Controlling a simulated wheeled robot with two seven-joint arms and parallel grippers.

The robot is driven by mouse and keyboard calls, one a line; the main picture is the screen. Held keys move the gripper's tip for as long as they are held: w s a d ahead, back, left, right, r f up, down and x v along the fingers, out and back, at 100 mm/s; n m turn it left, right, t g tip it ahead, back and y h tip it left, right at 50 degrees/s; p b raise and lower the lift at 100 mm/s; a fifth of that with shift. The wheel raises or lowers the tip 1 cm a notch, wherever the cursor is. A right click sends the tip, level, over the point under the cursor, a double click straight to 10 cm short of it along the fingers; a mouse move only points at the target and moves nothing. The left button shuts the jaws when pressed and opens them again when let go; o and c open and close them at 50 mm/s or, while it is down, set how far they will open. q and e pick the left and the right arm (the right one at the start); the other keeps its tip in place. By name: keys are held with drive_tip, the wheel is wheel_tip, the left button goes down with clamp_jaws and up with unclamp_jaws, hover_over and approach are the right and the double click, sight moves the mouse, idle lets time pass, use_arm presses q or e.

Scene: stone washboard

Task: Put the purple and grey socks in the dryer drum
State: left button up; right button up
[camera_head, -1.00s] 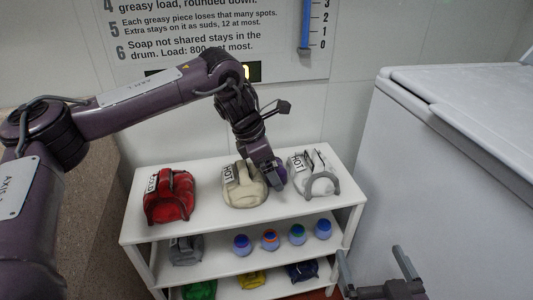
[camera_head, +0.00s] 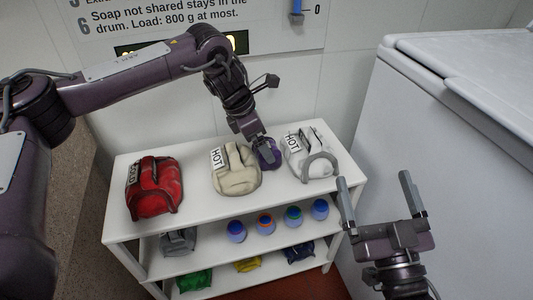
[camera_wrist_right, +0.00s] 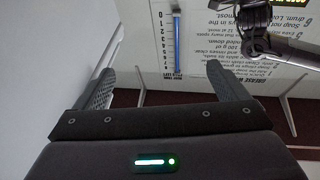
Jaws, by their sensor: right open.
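A dark purple cloth bundle (camera_head: 270,155), which looks like the purple sock, sits on the top shelf between the beige and white bundles. My left gripper (camera_head: 260,142) points down right at it and hides part of it; whether its fingers are closed on it cannot be told. A grey bundle (camera_head: 179,242), possibly the grey sock, lies on the middle shelf at the left. My right gripper (camera_head: 376,180) is open and empty, in front of the shelf's right end; its spread fingers also show in the right wrist view (camera_wrist_right: 160,75). No dryer drum can be made out.
The white shelf unit (camera_head: 120,230) holds red (camera_head: 155,190), beige (camera_head: 236,172) and white (camera_head: 310,158) bundles on top. Several blue jars (camera_head: 265,224) stand on the middle shelf, with coloured bundles below. A large white chest (camera_head: 440,130) stands right.

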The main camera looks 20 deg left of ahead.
use_arm(q)
drive_tip(key=b+x, duration=0.1)
drive_tip(key=x, duration=0.3)
drive_tip(key=shift+f, duration=0.15)
drive_tip(key=c, duration=1.1)
use_arm(e)
drive_tip(key=s+d+r+t+y, duration=0.2)
drive_tip(key=s+r+t+y, duration=0.1)
drive_tip(key=r, duration=0.6)
drive_tip(key=shift+s+r+t, duration=0.3)
drive_tip(key=shift+s+t, duration=0.3)
drive_tip(key=shift+t, duration=0.5)
drive_tip(key=shift+w+d, duration=0.1)
